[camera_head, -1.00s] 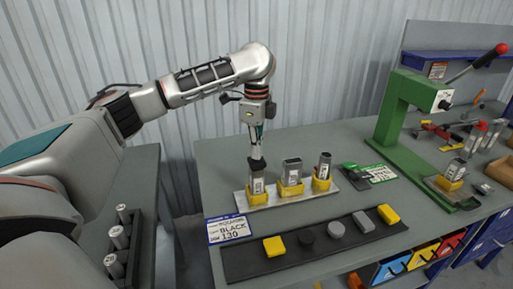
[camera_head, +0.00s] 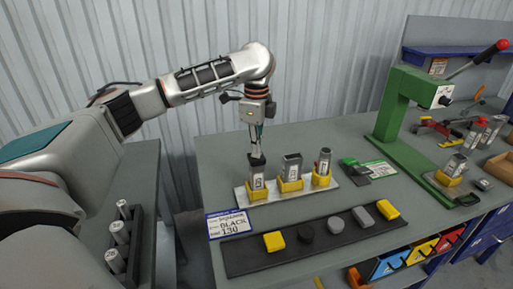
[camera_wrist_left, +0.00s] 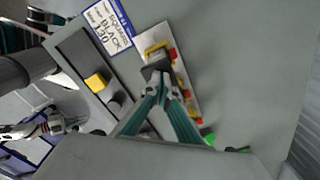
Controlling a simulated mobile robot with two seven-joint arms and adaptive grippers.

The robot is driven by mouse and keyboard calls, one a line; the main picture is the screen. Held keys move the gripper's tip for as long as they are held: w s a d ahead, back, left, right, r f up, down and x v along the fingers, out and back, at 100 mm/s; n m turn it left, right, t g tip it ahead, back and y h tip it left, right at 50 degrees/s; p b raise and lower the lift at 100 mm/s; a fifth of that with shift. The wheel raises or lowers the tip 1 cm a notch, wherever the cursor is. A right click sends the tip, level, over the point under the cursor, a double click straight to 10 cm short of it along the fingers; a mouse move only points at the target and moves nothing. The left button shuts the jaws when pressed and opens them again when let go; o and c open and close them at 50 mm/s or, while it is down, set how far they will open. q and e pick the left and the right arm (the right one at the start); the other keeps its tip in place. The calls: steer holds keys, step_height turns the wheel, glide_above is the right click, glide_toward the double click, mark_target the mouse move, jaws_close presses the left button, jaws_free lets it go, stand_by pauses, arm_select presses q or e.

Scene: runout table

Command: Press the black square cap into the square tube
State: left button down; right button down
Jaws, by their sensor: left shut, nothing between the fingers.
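The black square cap (camera_head: 257,160) is at the top of the leftmost upright square tube (camera_head: 258,178), which stands in a yellow holder. The cap also shows dark in the left wrist view (camera_wrist_left: 157,69). My left gripper (camera_head: 256,150) points down directly above the cap, shut with nothing between its fingers. Its fingertips are at or just touching the cap; I cannot tell exactly. The gripper also shows in the left wrist view (camera_wrist_left: 161,88). How deep the cap sits is too small to tell. My right gripper is not in view.
Two more tubes (camera_head: 292,167) (camera_head: 323,162) stand in yellow holders on the same light plate. A dark strip (camera_head: 300,248) with yellow, black and grey caps lies in front, beside a BLACK 130 label (camera_head: 229,225). A green lever press (camera_head: 392,110) stands at the right.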

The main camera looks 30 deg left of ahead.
arm_select(q)
steer(key=shift+f, duration=0.4)
steer(key=shift+r, duration=0.6)
step_height(320, 180, up, 14)
stand_by(0.3)
steer(key=shift+f, duration=0.2)
stand_by(1.2)
